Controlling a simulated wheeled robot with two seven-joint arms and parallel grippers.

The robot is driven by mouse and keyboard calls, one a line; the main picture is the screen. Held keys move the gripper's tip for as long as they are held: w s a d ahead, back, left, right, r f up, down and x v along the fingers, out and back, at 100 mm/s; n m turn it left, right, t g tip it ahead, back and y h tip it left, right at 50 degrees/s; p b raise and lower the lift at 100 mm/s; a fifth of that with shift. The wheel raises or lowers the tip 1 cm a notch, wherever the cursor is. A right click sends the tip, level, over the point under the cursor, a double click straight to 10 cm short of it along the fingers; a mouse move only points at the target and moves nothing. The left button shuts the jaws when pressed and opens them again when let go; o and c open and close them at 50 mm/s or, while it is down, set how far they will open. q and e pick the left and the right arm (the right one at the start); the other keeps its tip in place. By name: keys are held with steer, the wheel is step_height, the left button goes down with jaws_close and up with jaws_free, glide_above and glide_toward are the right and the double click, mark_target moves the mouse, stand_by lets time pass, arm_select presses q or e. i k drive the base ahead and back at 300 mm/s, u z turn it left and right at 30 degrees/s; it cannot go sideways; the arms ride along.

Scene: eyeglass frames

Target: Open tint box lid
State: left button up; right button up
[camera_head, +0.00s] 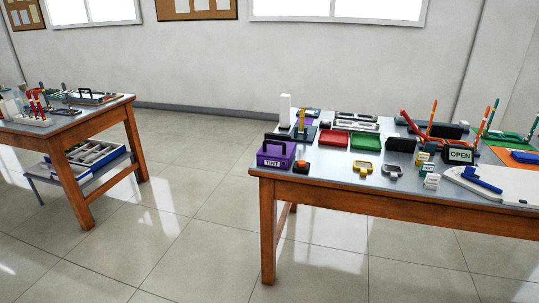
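The tint box (276,154) is purple with a white TINT label on its front. It stands at the near left corner of the right-hand table (340,188). A dark handle-like bar (279,138) shows at its top, and its lid looks shut, though the box is small in the view. Neither of my grippers shows in the head view, and nothing touches the box.
An orange-topped button block (301,167) stands just right of the box. Red (334,138) and green (364,142) trays, an OPEN sign (459,155) and a white board (497,185) crowd the table. Another table (65,122) stands left; the floor between is clear.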

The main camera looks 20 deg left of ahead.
mark_target(271, 148)
steer(key=z, duration=0.8)
steer(key=k, duration=0.2)
steer(key=u, duration=2.2)
steer(key=i, duration=1.05)
steer(key=z, duration=0.45)
steer(key=i, duration=1.05)
steer(key=z, duration=0.85)
